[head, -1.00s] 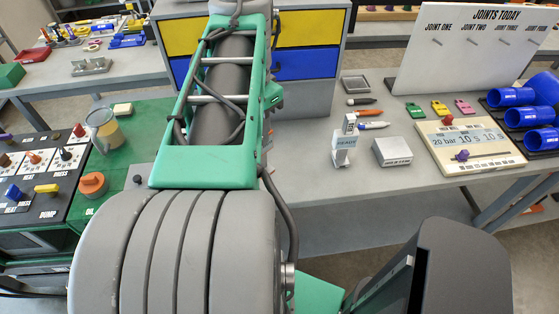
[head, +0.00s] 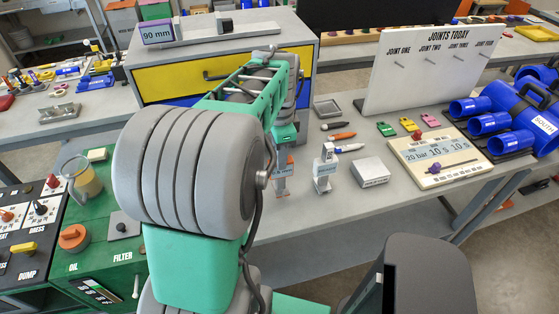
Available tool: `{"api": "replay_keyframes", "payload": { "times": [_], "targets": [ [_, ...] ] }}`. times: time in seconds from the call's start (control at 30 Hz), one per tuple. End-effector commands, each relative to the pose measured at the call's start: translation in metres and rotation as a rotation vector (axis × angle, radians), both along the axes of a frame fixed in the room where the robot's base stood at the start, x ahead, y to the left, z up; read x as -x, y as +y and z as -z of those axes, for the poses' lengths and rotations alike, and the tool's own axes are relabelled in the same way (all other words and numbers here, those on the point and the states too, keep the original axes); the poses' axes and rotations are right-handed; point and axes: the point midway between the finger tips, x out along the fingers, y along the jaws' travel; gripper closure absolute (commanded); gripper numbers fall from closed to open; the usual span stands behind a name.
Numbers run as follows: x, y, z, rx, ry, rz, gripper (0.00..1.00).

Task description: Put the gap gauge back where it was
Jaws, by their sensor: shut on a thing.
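My gripper (head: 284,152) is at the end of my arm, low over the grey bench left of the markers. It is shut on a small grey upright piece with a pale label (head: 281,178), which I take to be the gap gauge. Some orange shows at its upper part. My gripper and arm hide part of it, and I cannot tell whether its foot touches the bench. A similar grey labelled stand (head: 324,172) is upright just to its right, apart from it.
A grey labelled block (head: 370,172), several markers (head: 341,136), a shallow grey tray (head: 327,107) and a cream control panel (head: 442,160) are to the right. The drawer cabinet (head: 190,82) is behind my arm. The bench front beside the stands is clear.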

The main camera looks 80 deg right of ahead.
Motion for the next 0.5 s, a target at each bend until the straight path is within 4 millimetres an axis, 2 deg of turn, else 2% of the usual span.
{"api": "replay_keyframes", "payload": {
  "times": [0.1,0.23,0.5],
  "targets": [
    [-0.003,-0.009,0.015,-0.003,0.001,-0.002,1.00],
    [-0.003,-0.008,0.037,-0.002,0.000,-0.002,1.00],
    [-0.003,-0.009,0.041,0.002,0.000,-0.002,1.00]
  ]
}}
